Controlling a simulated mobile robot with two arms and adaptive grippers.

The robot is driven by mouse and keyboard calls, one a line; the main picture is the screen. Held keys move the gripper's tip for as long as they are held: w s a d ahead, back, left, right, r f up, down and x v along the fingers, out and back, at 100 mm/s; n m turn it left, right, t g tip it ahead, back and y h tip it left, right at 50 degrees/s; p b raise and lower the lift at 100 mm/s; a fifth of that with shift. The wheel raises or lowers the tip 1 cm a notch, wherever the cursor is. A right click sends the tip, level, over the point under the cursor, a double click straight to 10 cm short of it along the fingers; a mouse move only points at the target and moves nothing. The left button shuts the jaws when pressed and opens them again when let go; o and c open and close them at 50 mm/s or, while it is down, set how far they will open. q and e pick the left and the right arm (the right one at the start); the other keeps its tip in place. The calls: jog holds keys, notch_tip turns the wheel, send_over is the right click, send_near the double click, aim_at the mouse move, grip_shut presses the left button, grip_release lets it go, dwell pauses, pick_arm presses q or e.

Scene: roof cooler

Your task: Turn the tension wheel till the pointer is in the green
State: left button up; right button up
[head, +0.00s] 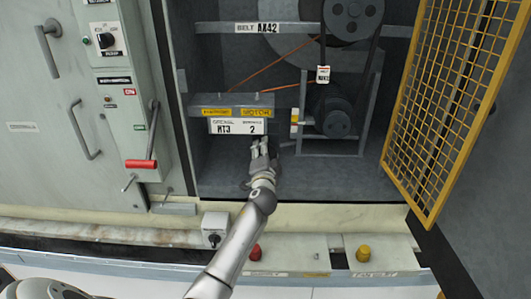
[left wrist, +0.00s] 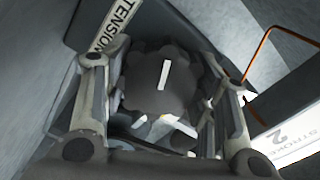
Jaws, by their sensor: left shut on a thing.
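The tension wheel (left wrist: 160,85) is a dark, lobed knob with a white line on its face. In the left wrist view it sits between the two fingers of my left gripper (left wrist: 163,100), which is shut on it. A plate lettered TENSION (left wrist: 117,20) is beside the wheel. In the head view my left gripper (head: 258,150) reaches into the open cabinet, just below the grease plate (head: 237,126), and the wheel is hidden there. I cannot make out the pointer or its green zone in either view. My right gripper is not in view.
A yellow mesh door (head: 443,100) stands open at the right. A belt pulley (head: 351,15) and a motor (head: 333,112) are inside the cabinet. A red-handled lever (head: 141,164) is at the left. Red (head: 255,252) and yellow (head: 363,253) knobs are on the front ledge.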

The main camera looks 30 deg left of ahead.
pick_arm(q)
jog(key=shift+f, duration=0.1)
jog(key=o, duration=1.1)
jog(key=shift+c, duration=0.2)
jog(key=v, duration=1.2)
jog(key=shift+s, duration=0.1)
